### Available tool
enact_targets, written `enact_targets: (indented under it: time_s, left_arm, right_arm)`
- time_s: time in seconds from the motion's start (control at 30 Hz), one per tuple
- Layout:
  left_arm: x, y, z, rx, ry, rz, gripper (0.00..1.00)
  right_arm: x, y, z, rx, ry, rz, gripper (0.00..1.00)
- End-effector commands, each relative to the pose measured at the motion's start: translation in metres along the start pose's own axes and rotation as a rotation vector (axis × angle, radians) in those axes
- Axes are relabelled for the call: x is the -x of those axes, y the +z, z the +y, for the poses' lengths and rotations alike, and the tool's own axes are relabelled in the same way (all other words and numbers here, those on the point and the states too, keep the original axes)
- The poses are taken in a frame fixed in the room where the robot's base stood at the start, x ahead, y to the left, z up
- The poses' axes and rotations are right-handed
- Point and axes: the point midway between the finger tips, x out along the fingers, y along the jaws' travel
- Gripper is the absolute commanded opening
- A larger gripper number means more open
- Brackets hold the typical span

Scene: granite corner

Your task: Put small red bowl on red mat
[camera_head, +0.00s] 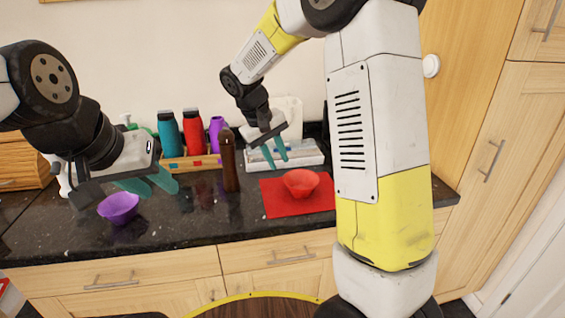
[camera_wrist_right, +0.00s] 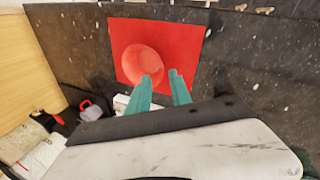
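A small red bowl (camera_head: 300,182) stands upright on the red mat (camera_head: 278,208) on the dark counter. In the right wrist view the bowl (camera_wrist_right: 142,64) is on the left part of the mat (camera_wrist_right: 192,38). My right gripper (camera_head: 275,162) is above and beside the bowl, apart from it. Its teal fingers (camera_wrist_right: 162,88) are spread with nothing between them. My left gripper (camera_head: 160,184) hangs over the counter at the left, near a purple bowl (camera_head: 119,208); its fingers are apart and no object shows between them.
A brown pepper mill (camera_head: 229,160) stands left of the mat. Behind are a red bottle (camera_head: 193,131), a teal bottle (camera_head: 169,134) and a purple bottle (camera_head: 217,134) by a wooden rack. A white tray (camera_head: 300,154) lies behind the mat. The counter's front middle is clear.

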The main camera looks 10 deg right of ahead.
Motion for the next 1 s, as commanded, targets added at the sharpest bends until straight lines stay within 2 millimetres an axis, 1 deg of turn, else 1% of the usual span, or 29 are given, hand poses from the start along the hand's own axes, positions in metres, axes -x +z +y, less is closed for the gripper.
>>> enact_targets:
  time_s: [0.03, 0.07, 0.13, 0.27, 0.4, 0.5, 0.6, 0.7, 0.8, 1.0]
  left_arm:
    - [0.0, 0.0, 0.0, 0.0, 0.0, 0.0, 0.36]
    - [0.0, 0.0, 0.0, 0.0, 0.0, 0.0, 0.36]
    - [0.0, 0.0, 0.0, 0.0, 0.0, 0.0, 0.36]
    - [0.0, 0.0, 0.0, 0.0, 0.0, 0.0, 0.36]
    - [0.0, 0.0, 0.0, 0.0, 0.0, 0.0, 0.36]
    - [0.0, 0.0, 0.0, 0.0, 0.0, 0.0, 0.36]
    - [0.0, 0.0, 0.0, 0.0, 0.0, 0.0, 0.36]
    - [0.0, 0.0, 0.0, 0.0, 0.0, 0.0, 0.36]
    - [0.0, 0.0, 0.0, 0.0, 0.0, 0.0, 0.36]
    - [0.0, 0.0, 0.0, 0.0, 0.0, 0.0, 0.36]
  right_arm:
    - [0.01, 0.01, 0.006, -0.021, -0.023, 0.016, 0.25]
    - [0.015, 0.018, 0.01, -0.032, -0.04, 0.026, 0.25]
    - [0.03, 0.04, 0.017, -0.068, -0.092, 0.061, 0.25]
    - [0.059, 0.088, 0.025, -0.142, -0.196, 0.144, 0.25]
    - [0.083, 0.14, 0.024, -0.22, -0.292, 0.247, 0.25]
    - [0.095, 0.173, 0.018, -0.273, -0.346, 0.326, 0.25]
    - [0.103, 0.199, 0.011, -0.319, -0.386, 0.399, 0.25]
    - [0.107, 0.216, 0.004, -0.352, -0.41, 0.453, 0.25]
    - [0.109, 0.226, -0.001, -0.372, -0.424, 0.488, 0.25]
    - [0.11, 0.231, -0.004, -0.381, -0.431, 0.505, 0.25]
